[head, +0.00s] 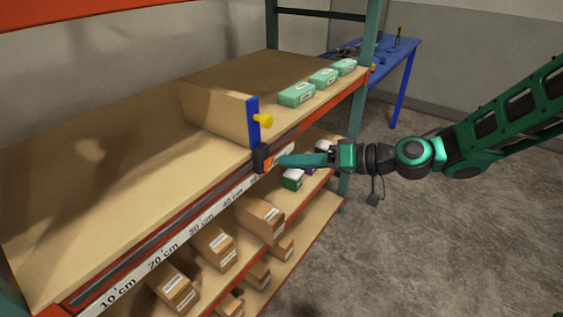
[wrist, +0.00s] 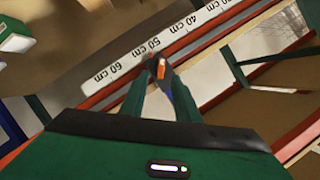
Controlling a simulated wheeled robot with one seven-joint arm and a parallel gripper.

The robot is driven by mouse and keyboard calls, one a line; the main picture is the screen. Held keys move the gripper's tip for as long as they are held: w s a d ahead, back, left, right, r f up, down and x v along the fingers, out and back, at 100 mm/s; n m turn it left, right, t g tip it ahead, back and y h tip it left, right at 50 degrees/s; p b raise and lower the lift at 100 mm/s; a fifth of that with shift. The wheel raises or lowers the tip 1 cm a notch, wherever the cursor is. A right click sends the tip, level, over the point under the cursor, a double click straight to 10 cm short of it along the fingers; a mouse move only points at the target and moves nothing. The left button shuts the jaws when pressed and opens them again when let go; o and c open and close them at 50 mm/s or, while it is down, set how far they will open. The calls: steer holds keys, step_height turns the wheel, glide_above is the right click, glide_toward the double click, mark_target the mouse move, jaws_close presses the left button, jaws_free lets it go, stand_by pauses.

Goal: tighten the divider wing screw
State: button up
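The divider (head: 215,108) is a brown panel standing upright across the top shelf, with a blue front post (head: 253,122).
A centimetre scale (head: 195,225) runs along the front edge of the shelf (head: 110,170). Several green boxes (head: 297,94) stand on the shelf right of the divider. Brown cartons (head: 215,248) fill the lower shelves. A blue table (head: 400,58) stands behind. The floor at right is clear.

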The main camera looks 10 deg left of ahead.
mark_target(272, 163)
steer(key=shift+x, duration=2.15)
jaws_close()
